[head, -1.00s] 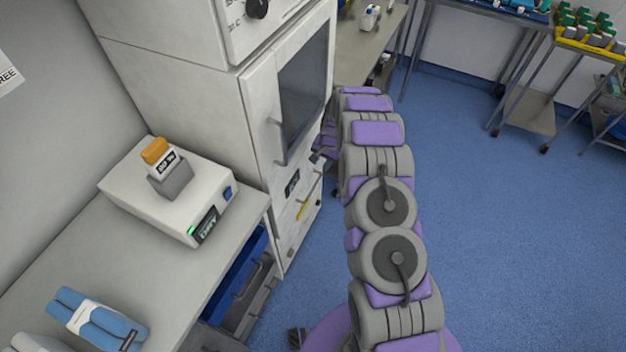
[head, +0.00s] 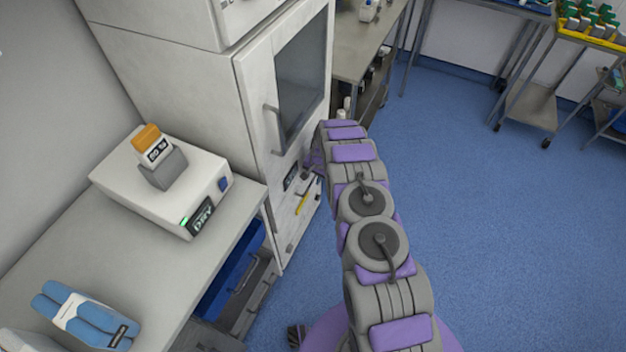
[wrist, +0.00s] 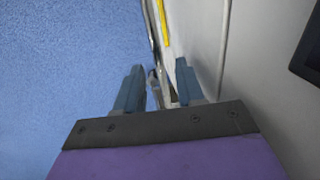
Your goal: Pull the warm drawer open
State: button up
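The drawer front (head: 286,222) is the pale lower panel of the tall white cabinet, below its glass door, with a small dark label (head: 290,178) and a yellow strip (head: 302,203). It looks closed. My gripper (head: 310,179) is at the upper right of this panel, partly hidden by my arm. In the wrist view, my gripper (wrist: 158,88) is open, with its two blue-grey fingers apart. A narrow metallic edge or bar shows between them; I cannot tell whether it is the handle or touches a finger. The yellow strip (wrist: 163,22) lies beyond the fingers.
The glass door (head: 290,85) has a projecting handle (head: 273,130). Blue floor (head: 480,220) at right is clear.

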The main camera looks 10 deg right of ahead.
jog(key=shift+a+f, duration=0.1)
jog(key=shift+f, duration=0.5)
jog(key=shift+c, duration=0.4)
grip_shut()
